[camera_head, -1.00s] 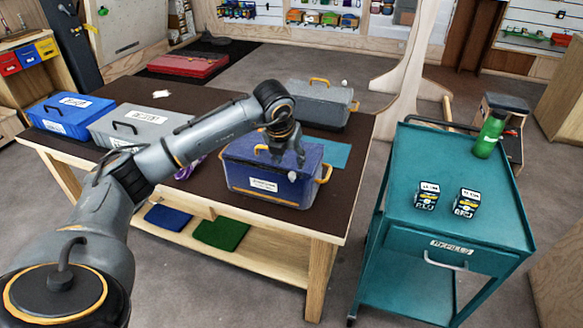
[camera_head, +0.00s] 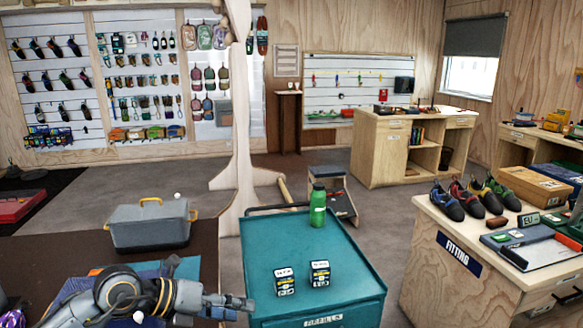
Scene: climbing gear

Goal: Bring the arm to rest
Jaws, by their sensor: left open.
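My left arm comes in at the bottom left. Its gripper (camera_head: 236,304) points right and is open with nothing seen in it. It appears in front of the gap between the dark table (camera_head: 60,246) and the near left edge of the teal cart (camera_head: 330,258); I cannot tell its exact height. The blue toolbox (camera_head: 70,290) is mostly hidden behind my arm. My right gripper is not in view.
A grey toolbox (camera_head: 150,226) stands on the dark table. A fitting counter (camera_head: 450,284) with several shoes stands at right.

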